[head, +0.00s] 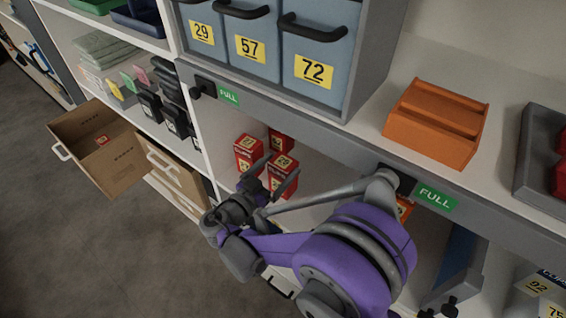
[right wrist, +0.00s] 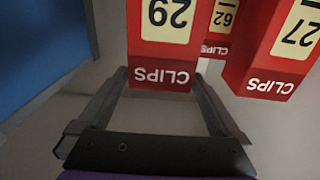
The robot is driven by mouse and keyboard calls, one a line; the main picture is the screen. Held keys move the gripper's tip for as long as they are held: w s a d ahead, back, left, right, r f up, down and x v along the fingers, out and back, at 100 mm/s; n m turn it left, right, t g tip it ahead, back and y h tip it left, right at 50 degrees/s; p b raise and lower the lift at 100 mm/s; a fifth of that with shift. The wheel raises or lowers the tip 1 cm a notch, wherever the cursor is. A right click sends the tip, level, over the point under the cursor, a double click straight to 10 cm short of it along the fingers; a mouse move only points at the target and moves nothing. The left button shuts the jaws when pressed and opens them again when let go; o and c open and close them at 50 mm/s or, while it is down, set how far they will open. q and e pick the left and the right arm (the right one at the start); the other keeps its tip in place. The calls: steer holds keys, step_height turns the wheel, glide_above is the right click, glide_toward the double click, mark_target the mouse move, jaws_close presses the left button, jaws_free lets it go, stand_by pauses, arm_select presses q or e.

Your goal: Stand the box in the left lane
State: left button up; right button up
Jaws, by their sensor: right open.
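Several red CLIPS boxes stand on the lower shelf in the head view. The box numbered 29 (head: 283,178) is nearest my right gripper (head: 275,175), with another box (head: 247,152) to its left and one (head: 280,143) behind. In the right wrist view, the box numbered 29 (right wrist: 162,45) appears upside down at the tips of my open right gripper (right wrist: 160,82). Gaps show beside both fingers; I cannot tell if the box is between the tips or just beyond. Boxes 62 (right wrist: 220,28) and 27 (right wrist: 282,50) are to its right. My left gripper is not in view.
An open brown carton (head: 122,168) sticks out at left with a small red item inside. Blue bins (head: 318,68) and an orange tray (head: 433,122) stand above. A blue panel (right wrist: 40,50) borders the wrist view.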

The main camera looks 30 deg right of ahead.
steer(key=v, duration=1)
steer(key=shift+p, duration=0.4)
